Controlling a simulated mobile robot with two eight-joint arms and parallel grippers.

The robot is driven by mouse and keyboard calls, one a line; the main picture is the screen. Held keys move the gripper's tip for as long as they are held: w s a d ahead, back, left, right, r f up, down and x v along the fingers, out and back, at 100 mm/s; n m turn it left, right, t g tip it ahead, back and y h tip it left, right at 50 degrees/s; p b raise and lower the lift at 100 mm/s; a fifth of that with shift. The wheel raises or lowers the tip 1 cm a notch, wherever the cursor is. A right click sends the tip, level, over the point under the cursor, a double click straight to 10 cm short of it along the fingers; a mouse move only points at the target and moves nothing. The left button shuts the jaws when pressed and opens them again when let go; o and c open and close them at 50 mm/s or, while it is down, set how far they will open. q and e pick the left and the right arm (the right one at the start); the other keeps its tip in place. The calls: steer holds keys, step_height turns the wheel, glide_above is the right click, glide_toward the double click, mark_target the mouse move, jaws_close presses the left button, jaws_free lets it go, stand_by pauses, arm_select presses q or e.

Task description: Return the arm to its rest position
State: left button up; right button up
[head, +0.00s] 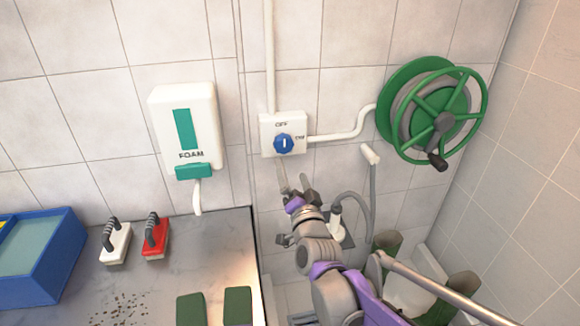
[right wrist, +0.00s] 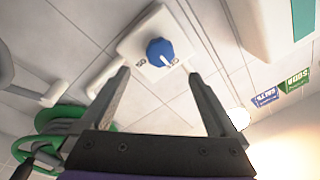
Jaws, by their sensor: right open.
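My right gripper (head: 296,186) is in front of the tiled wall, just below a white switch box with a blue knob (head: 283,144). In the right wrist view its two fingers (right wrist: 160,100) are spread apart with nothing between them. The blue knob (right wrist: 159,52) shows beyond the fingertips in that view, apart from them. The knob's white line stands upright in the head view, near the OFF label. My right arm (head: 325,265) reaches up from the bottom of the head view. My left gripper is not in view.
A FOAM dispenser (head: 187,130) hangs left of the switch. A green hose reel (head: 435,110) is on the wall at right. The counter (head: 215,255) holds a blue bin (head: 62,258), a white brush (head: 116,245) and a red brush (head: 155,240). A hose (head: 373,185) hangs near my arm.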

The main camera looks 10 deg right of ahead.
steer(key=shift+s, duration=0.15)
steer(key=s+d+f+n+g, duration=0.1)
steer(key=s+f+n+g, duration=0.2)
steer(key=s+f, duration=0.4)
steer(key=s+d+f+n+g+p, duration=0.1)
steer(key=s+f+n+g, duration=0.2)
steer(key=s, duration=1.1)
steer(key=s+d+f+n+g, duration=0.2)
steer(key=s+f+g, duration=0.6)
steer(key=s+f, duration=0.2)
steer(key=shift+s+f+n, duration=0.2)
steer(key=shift+f+n, duration=0.2)
steer(key=shift+f, duration=0.45)
steer(key=shift+d, duration=0.1)
